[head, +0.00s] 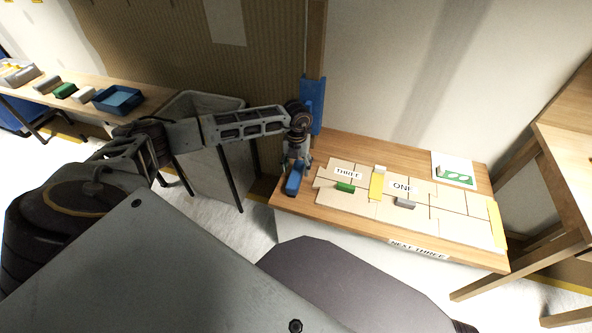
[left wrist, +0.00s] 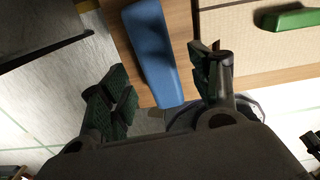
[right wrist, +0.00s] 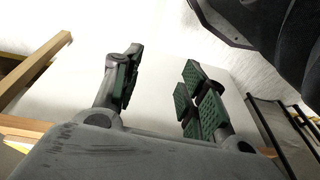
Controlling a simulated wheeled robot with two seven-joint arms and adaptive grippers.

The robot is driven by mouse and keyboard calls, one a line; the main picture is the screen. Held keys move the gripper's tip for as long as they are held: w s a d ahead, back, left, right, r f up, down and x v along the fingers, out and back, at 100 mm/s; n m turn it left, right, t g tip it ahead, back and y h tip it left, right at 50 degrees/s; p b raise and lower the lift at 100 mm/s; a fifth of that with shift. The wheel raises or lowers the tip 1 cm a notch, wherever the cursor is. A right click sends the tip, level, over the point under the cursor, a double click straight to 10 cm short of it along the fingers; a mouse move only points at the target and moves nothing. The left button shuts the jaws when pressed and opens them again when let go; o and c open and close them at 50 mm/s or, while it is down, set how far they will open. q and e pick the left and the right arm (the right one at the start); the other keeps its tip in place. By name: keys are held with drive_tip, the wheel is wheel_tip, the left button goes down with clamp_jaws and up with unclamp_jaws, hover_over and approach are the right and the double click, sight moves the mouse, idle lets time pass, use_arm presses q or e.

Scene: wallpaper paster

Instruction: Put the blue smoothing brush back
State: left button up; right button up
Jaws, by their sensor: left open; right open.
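The blue smoothing brush (head: 293,181) lies at the left end of the wooden table (head: 330,222). My left gripper (head: 297,160) is just above it, coming in from the back left. In the left wrist view the brush (left wrist: 152,48) shows as a long blue block between the open fingers of the left gripper (left wrist: 160,75), which do not look closed on it. Whether a finger touches it I cannot tell. My right gripper (right wrist: 163,75) is open and empty in the right wrist view, facing a pale surface; it does not show in the head view.
Pale boards with labels, a green block (head: 345,187), a grey block (head: 405,203) and a yellow strip (head: 376,187) cover the table. A grey bin (head: 205,165) stands left of it. A side table (head: 70,108) holds a blue tray (head: 118,100). A wooden stand (head: 570,150) is at right.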

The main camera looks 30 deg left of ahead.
sight(297, 173)
use_arm(q)
wheel_tip(297, 173, up, 8)
drive_tip(key=p, duration=0.1)
use_arm(e)
drive_tip(key=shift+w+d+f, duration=0.1)
drive_tip(key=shift+d+f, duration=0.05)
drive_tip(key=shift+f, duration=0.45)
drive_tip(key=shift+d+f, duration=0.1)
drive_tip(key=shift+f, duration=0.45)
